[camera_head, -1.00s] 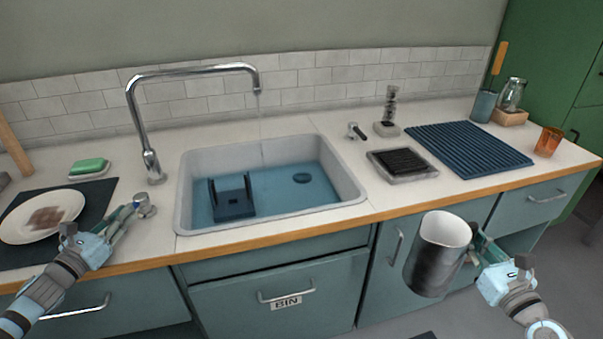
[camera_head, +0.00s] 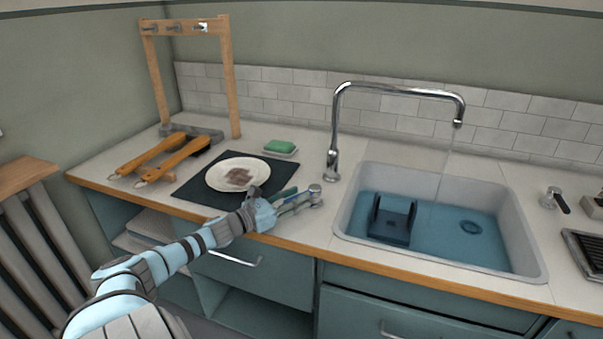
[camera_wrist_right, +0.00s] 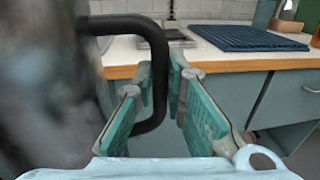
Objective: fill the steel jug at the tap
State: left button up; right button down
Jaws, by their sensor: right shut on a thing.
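The chrome tap (camera_head: 333,140) arches over the sink, with its spout end (camera_head: 458,122) above the basin. A faint thin line runs down below the spout; I cannot tell if it is water. A metal knob (camera_head: 315,194) stands on the counter left of the sink. My left gripper (camera_head: 300,201) is at this knob, fingers to its left; I cannot tell if they close on it. In the right wrist view the steel jug (camera_wrist_right: 40,90) is large and blurred at the left. My right gripper (camera_wrist_right: 160,95) is shut on its black handle (camera_wrist_right: 158,70). The jug's inside is hidden.
The sink (camera_head: 350,220) holds blue water and a dark blue rack (camera_head: 392,222). A plate (camera_head: 215,180) on a dark mat, a green sponge (camera_head: 280,146) and wooden-handled tools (camera_head: 160,155) lie left. A ribbed blue mat (camera_wrist_right: 245,38) lies on the counter in the right wrist view.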

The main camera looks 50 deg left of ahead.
pick_arm(q)
jog(key=s, duration=0.6)
jog(key=shift+s+a, duration=0.2)
jog(key=shift+s, duration=0.15)
jog(key=shift+s+a, duration=0.1)
jog(key=shift+s, duration=0.25)
